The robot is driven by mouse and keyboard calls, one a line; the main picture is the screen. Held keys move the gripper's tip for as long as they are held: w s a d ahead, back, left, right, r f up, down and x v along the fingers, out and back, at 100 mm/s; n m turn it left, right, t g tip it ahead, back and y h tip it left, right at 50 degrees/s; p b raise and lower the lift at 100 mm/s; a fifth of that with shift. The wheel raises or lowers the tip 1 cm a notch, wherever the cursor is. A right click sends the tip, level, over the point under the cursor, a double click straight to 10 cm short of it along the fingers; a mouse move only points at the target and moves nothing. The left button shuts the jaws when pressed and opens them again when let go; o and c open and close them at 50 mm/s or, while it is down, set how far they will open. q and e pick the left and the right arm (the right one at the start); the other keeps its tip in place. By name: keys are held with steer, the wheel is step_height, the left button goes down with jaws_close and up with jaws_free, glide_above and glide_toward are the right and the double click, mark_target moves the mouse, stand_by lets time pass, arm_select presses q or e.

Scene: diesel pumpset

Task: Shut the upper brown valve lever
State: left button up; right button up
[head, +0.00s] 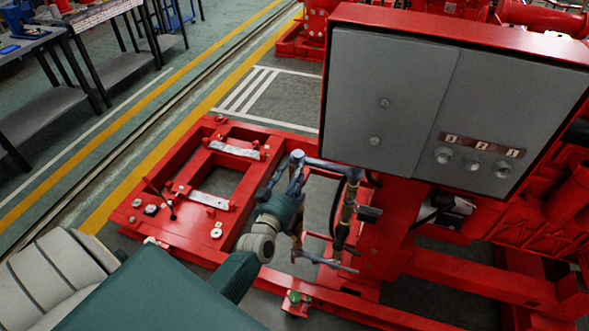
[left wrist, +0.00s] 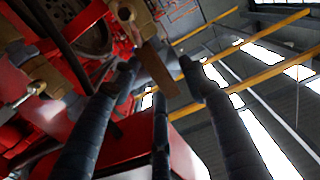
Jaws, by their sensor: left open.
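In the left wrist view a flat brown lever (left wrist: 158,70) hangs from a brass valve body (left wrist: 132,14). My left gripper (left wrist: 160,66) is open, with one fingertip on each side of the lever; I cannot tell whether either finger touches it. In the head view my left gripper (head: 284,180) is at the grey pipework (head: 328,165) left of the control box. The gripper hides part of the valve there, and the lever is hard to make out. A brass fitting (head: 347,207) shows on the pipe to its right. My right gripper is not in view.
A red-framed control box (head: 390,100) with grey doors stands close to the right of the gripper. A red base frame (head: 180,225) lies below. Dark benches (head: 45,105) stand at the upper left, with open floor between.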

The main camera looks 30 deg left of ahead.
arm_select(q)
steer(key=shift+w, duration=0.3)
steer(key=shift+w+a, duration=0.1)
jaws_close()
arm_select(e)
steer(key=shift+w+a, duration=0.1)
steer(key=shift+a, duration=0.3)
